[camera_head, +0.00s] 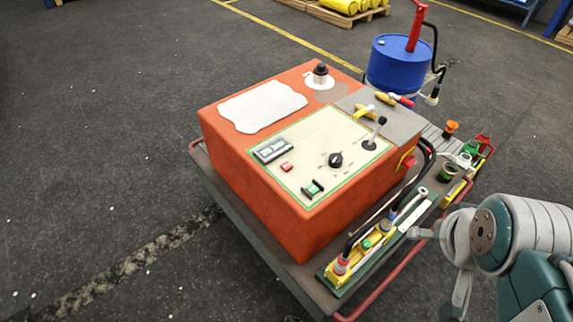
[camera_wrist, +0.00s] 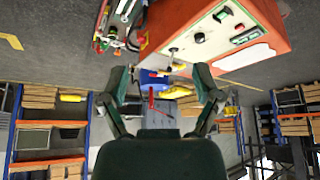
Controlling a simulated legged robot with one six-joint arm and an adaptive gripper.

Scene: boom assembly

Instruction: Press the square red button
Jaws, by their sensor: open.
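The square red button (camera_head: 287,167) is a small red block on the cream control panel (camera_head: 312,145) of the orange machine (camera_head: 240,165). It sits just below a rectangular display (camera_head: 272,150) and left of a black rotary knob (camera_head: 335,159). In the wrist view the panel (camera_wrist: 213,43) is upside down at the upper right, with the red button (camera_wrist: 239,27) very small. My gripper (camera_wrist: 164,80) is open and empty, with its two dark fingers apart. It is clear of the panel. In the head view my arm is at the lower right, away from the button.
A green rocker switch (camera_head: 313,189) and a black-tipped lever (camera_head: 374,135) share the panel. Yellow and red tools (camera_head: 367,112) lie on the machine's grey top. A blue drum (camera_head: 397,66) stands behind. Yellow-green fittings (camera_head: 372,246) line the cart's right side.

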